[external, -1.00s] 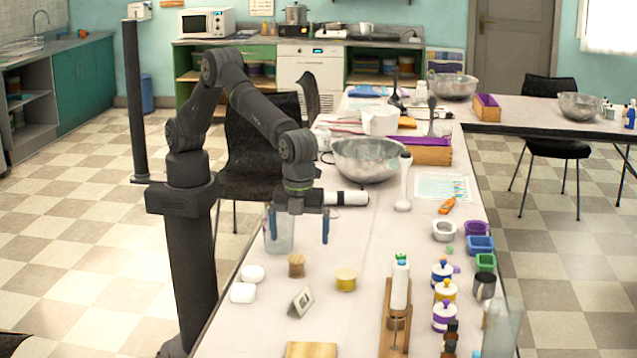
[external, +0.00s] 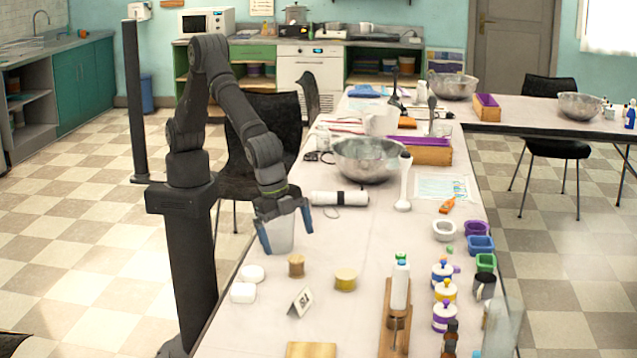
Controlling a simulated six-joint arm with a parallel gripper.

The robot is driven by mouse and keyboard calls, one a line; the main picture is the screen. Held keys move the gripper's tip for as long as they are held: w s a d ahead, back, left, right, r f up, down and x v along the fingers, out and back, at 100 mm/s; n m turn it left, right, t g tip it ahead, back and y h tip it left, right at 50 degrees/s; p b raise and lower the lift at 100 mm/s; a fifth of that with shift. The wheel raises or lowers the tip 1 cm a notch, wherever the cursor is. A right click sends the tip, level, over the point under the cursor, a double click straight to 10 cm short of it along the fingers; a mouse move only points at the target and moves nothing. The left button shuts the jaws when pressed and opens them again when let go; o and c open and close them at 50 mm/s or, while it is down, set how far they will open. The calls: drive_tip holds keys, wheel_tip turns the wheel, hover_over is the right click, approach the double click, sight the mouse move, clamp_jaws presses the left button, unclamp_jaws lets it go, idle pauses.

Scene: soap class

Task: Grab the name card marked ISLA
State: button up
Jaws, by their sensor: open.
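The name card (external: 300,302) is a small white folded card marked ISLA. It stands tilted on the white table, right of the soap bars and in front of two small round pieces. My gripper (external: 287,243) is open above the table, behind the card and apart from it. Its blue fingertips point down, with a pale cup-like container (external: 280,236) showing between them. I cannot tell whether the fingers touch that container.
White soap bars (external: 243,292) lie left of the card. A wooden cylinder (external: 296,265) and a yellow round piece (external: 345,279) stand behind it. A wooden stand with a bottle (external: 399,285) is at right. The table (external: 345,320) right of the card is clear.

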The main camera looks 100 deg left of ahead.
drive_tip(key=s+n, duration=0.2)
drive_tip(key=n, duration=0.1)
drive_tip(key=n+t, duration=0.1)
drive_tip(key=n, duration=0.2)
approach(300, 294)
drive_tip(key=shift+h, duration=0.4)
drive_tip(key=f, duration=0.3)
drive_tip(key=w+f, duration=0.1)
drive_tip(key=f, duration=0.1)
drive_tip(key=shift+w+a, duration=0.1)
drive_tip(key=shift+a, duration=0.25)
drive_tip(key=shift+a+x, duration=0.1)
drive_tip(key=shift+x, duration=1.25)
drive_tip(key=shift+a+x, duration=0.15)
drive_tip(key=shift+x, duration=1.2)
drive_tip(key=shift+w, duration=0.1)
drive_tip(key=c, duration=0.9)
